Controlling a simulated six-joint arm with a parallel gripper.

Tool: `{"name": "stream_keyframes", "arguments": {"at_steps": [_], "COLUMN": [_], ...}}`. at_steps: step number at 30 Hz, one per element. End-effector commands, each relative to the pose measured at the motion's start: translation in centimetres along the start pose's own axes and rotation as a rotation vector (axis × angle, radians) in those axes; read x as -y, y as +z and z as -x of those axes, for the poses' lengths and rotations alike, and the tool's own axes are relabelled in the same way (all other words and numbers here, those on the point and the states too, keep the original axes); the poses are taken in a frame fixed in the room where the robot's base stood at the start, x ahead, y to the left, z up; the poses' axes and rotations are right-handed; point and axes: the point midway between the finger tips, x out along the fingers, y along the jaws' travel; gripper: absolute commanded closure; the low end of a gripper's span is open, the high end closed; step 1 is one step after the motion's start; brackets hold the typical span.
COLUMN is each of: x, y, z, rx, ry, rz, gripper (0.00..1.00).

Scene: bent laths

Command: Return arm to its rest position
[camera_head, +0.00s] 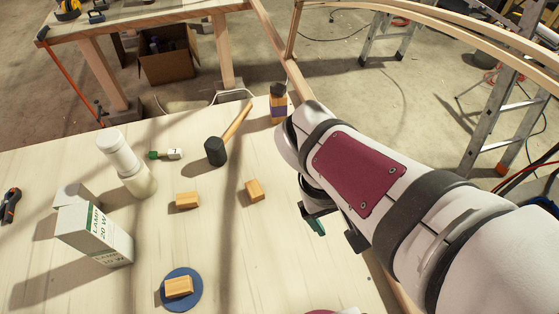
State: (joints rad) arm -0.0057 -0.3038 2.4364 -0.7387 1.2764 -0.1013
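My arm reaches in from the lower right, white with dark bands and a dark red panel. It covers the right part of the pale wooden table (225,260). My gripper (327,222) is mostly hidden beneath the arm. Only dark parts and a small teal-green piece show below it, over the table's right side. I cannot tell whether its fingers are open or shut, or whether the teal piece belongs to it.
Wooden blocks (187,201) (255,190), a black-headed mallet (215,151), a white cylinder (127,165) and lamp boxes (95,235) stand left of my arm. A block (179,287) lies on a blue disc (196,300). Bent laths (450,17) arch behind; a stepladder (505,110) stands right.

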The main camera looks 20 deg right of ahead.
Motion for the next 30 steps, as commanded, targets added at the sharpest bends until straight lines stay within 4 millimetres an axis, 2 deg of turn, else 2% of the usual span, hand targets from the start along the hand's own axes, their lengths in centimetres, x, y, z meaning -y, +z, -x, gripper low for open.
{"name": "stream_keyframes", "arguments": {"at_steps": [1, 3, 6, 7, 30], "x": [2.8, 6.5, 9.3, 9.7, 10.0], "y": [2.3, 4.5, 5.9, 6.1, 6.1], "z": [0.6, 1.7, 3.0, 3.1, 3.3], "rx": [0.020, 0.065, 0.107, 0.113, 0.117], "ry": [-0.139, -0.318, -0.458, -0.477, -0.489], "rz": [-0.137, -0.291, -0.397, -0.409, -0.416], "gripper": [0.05, 0.05, 0.05, 0.05, 0.05]}}
